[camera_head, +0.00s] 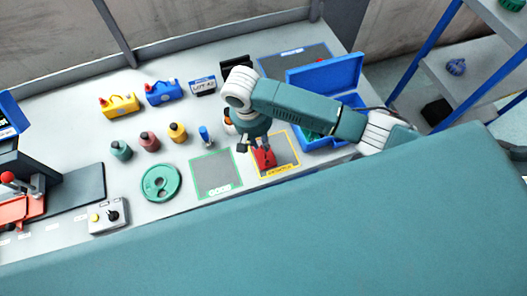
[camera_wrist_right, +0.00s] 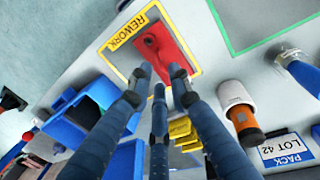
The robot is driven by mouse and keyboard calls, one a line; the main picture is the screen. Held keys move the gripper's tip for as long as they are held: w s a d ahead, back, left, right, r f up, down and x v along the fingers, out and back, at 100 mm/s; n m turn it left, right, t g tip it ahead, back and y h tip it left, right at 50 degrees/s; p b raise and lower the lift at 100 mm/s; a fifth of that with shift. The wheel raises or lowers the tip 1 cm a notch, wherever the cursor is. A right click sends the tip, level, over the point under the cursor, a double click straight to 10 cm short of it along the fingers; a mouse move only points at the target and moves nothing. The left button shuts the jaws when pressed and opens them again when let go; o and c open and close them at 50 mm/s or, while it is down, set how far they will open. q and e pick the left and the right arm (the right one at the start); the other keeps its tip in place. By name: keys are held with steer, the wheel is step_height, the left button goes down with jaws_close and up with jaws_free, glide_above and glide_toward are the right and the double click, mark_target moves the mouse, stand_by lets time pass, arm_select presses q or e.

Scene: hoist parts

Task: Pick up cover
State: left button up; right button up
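A red part (camera_head: 264,159), likely the cover, lies inside the yellow-framed rework square (camera_head: 288,150) on the bench. It also shows in the right wrist view (camera_wrist_right: 168,52), flat in the rework frame, with a dark round spot near one end. My right gripper (camera_head: 255,143) is above the red part, fingers pointing down. In the right wrist view its three dark fingers (camera_wrist_right: 158,78) are spread apart, with nothing between them. The fingertips overlap the red part's near end in that view; I cannot tell whether they touch it. My left gripper is not in view.
A blue open box (camera_head: 335,75) stands right of the rework square. A green-framed square (camera_head: 215,175) and green disc (camera_head: 160,183) lie to the left. Small bottles (camera_head: 149,141) and a blue and a yellow block (camera_head: 119,104) stand farther back.

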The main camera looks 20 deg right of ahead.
steer(key=f+p, duration=0.1)
steer(key=f, duration=0.1)
steer(key=d+f+p, duration=0.1)
steer(key=f, duration=0.1)
steer(key=shift+f, duration=0.3)
steer(key=shift+w+d+f, duration=0.1)
steer(key=shift+f, duration=0.4)
jaws_close()
